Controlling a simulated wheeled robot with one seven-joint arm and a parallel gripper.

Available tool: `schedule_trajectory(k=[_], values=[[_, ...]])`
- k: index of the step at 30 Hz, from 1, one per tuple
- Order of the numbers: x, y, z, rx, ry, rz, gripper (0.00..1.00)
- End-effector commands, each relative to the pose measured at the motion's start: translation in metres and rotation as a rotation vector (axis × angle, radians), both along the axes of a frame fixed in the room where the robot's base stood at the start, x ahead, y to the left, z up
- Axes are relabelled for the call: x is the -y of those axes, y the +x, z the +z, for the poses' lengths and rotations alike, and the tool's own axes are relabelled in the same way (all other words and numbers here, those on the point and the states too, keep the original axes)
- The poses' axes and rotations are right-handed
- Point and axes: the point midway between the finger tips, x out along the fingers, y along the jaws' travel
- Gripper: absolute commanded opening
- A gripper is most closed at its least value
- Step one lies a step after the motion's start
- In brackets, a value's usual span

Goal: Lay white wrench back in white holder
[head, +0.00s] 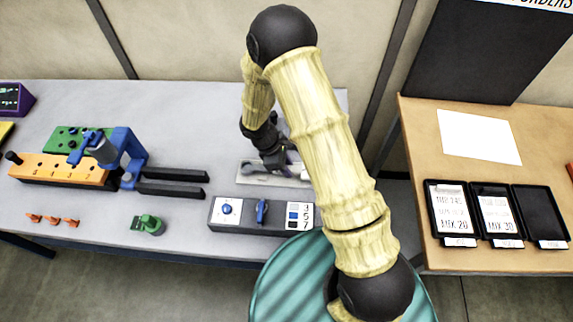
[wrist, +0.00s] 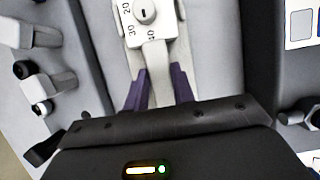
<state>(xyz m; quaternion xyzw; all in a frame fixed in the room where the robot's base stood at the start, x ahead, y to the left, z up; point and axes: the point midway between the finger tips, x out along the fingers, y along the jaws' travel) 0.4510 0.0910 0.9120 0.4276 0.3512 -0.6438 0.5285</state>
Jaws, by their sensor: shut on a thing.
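My gripper (head: 285,163) is over the table's right part, at the pale white holder (head: 258,178), and my arm hides part of that area. The white holder also shows beneath the wrench in the wrist view (wrist: 127,60). The wrench lies along the holder, low over it or resting in it; I cannot tell whether it touches. The wrench's far end is out of the wrist view.
A grey box (head: 233,224) with a dial and blue lever stands in front of the holder. A blue clamp fixture (head: 125,150) with two dark bars (head: 175,190) and an orange block (head: 60,172) are at left. A green part (head: 149,225) lies near the front edge.

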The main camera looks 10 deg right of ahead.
Motion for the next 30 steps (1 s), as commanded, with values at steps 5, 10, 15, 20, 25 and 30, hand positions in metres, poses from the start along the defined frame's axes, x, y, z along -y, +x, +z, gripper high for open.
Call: schedule_trajectory(k=[5, 10, 15, 20, 25, 30], values=[[0.001, 0.0, 0.001, 0.001, -0.001, 0.0, 0.0], [0.002, 0.0, 0.001, 0.001, -0.001, 0.0, 0.0], [0.002, -0.001, 0.0, 0.001, 0.0, 0.0, 0.0], [0.002, -0.001, -0.003, 0.0, -0.001, 0.0, 0.0], [0.002, 0.0, -0.009, 0.0, -0.001, 0.0, 0.0], [0.002, 0.0, -0.012, 0.001, 0.0, 0.0, 0.0]])
